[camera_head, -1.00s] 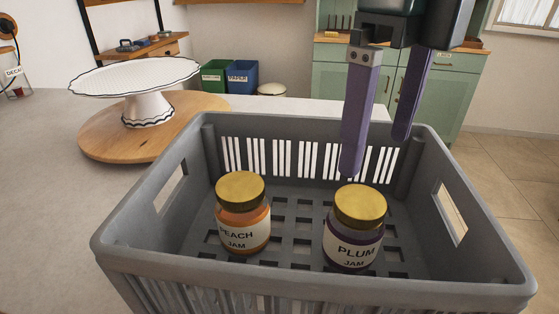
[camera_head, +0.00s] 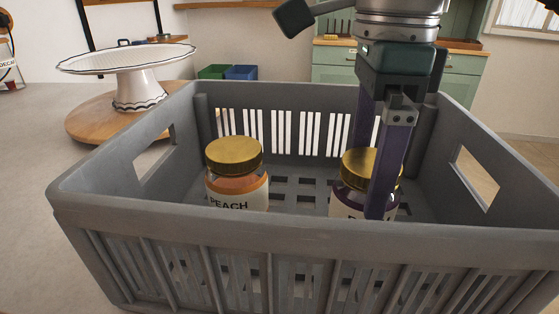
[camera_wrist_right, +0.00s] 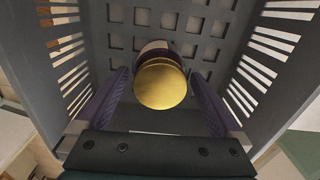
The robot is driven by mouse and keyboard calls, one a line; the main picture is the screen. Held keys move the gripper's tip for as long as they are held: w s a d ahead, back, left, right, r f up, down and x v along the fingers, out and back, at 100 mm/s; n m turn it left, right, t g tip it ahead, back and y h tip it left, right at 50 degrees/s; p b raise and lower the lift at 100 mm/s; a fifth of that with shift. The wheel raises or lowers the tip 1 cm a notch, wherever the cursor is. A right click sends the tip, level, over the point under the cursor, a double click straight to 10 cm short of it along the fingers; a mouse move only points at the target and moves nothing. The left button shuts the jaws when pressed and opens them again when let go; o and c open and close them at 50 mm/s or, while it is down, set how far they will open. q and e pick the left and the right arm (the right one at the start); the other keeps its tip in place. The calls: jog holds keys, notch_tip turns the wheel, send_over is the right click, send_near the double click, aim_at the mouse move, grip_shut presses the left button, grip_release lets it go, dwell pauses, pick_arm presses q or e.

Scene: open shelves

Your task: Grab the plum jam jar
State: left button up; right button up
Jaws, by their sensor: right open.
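The plum jam jar (camera_head: 352,170) stands upright in the grey crate, at the right of the head view. It has a gold lid and dark purple contents, and its label is partly hidden by a finger. My right gripper (camera_head: 372,205) points down into the crate, open, with its purple fingers on either side of the jar. In the right wrist view the gold lid (camera_wrist_right: 160,86) shows between the two spread fingers, with gaps on both sides. My left gripper is not in view.
A peach jam jar (camera_head: 236,178) with a gold lid stands to the left in the same crate (camera_head: 300,240). The crate's walls surround both jars. A white cake stand (camera_head: 135,75) on a round wooden board (camera_head: 95,125) stands left behind the crate.

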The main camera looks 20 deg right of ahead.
jog(key=f, duration=0.4)
jog(key=shift+d, duration=0.2)
grip_shut()
dwell(0.6)
jog(key=shift+r, duration=0.1)
